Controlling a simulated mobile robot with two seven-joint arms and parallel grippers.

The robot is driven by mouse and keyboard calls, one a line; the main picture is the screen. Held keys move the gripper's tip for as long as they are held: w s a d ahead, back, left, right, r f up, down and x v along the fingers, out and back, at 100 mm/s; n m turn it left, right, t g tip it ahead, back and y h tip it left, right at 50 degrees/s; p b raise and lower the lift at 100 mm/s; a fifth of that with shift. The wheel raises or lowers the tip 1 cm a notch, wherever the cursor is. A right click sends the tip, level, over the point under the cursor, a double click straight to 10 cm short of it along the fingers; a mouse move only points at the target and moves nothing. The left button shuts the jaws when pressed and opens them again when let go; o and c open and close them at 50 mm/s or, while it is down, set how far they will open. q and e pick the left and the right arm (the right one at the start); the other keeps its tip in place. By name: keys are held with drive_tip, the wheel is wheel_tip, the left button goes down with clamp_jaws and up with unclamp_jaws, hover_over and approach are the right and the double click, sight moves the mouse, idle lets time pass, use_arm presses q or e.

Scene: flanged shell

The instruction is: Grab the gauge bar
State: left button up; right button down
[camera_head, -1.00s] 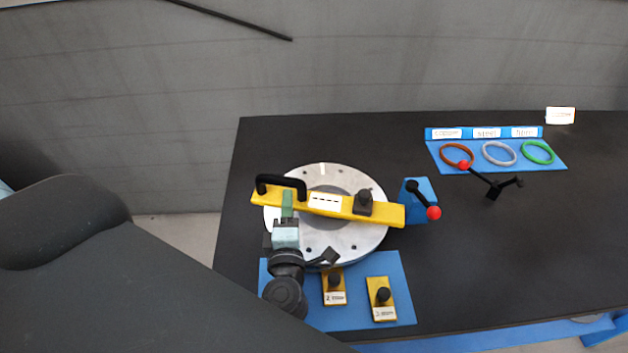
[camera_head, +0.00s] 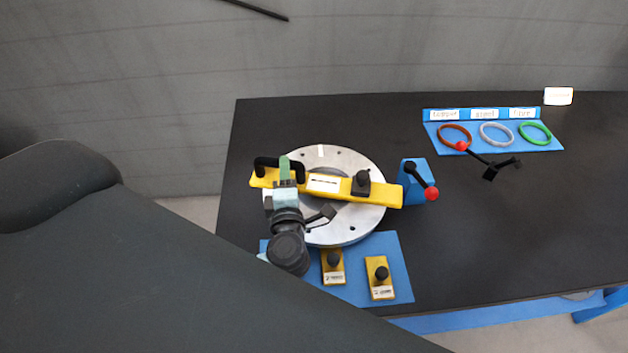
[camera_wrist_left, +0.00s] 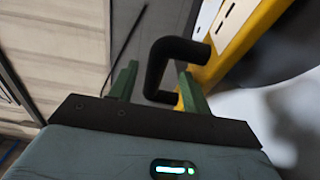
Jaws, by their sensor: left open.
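The yellow gauge bar (camera_head: 390,194) lies across the round grey flanged shell (camera_head: 352,228). It has a black handle (camera_head: 268,163) at its left end, a white label and a black knob (camera_head: 361,178). My left gripper (camera_head: 284,170) is at the handle end of the bar. In the left wrist view, the green fingers of the left gripper (camera_wrist_left: 158,85) are open, with the black handle (camera_wrist_left: 170,62) between them. Whether either finger touches the handle cannot be told. My right gripper is not in view.
Two small yellow blocks with black knobs (camera_head: 333,260) (camera_head: 380,273) sit on a blue mat (camera_head: 400,250) in front of the shell. A blue block with a red-tipped lever (camera_head: 416,180) stands right of the bar.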

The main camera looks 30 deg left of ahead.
use_arm(q)
drive_tip(key=w, duration=0.1)
drive_tip(key=w+a, duration=0.1)
drive_tip(key=w, duration=0.1)
drive_tip(key=shift+w+a+r, duration=0.15)
drive_tip(key=shift+w+r, duration=0.2)
drive_tip(key=shift+w+a+f, duration=0.1)
drive_tip(key=shift+w+a, duration=0.1)
drive_tip(key=shift+a, duration=0.05)
clamp_jaws()
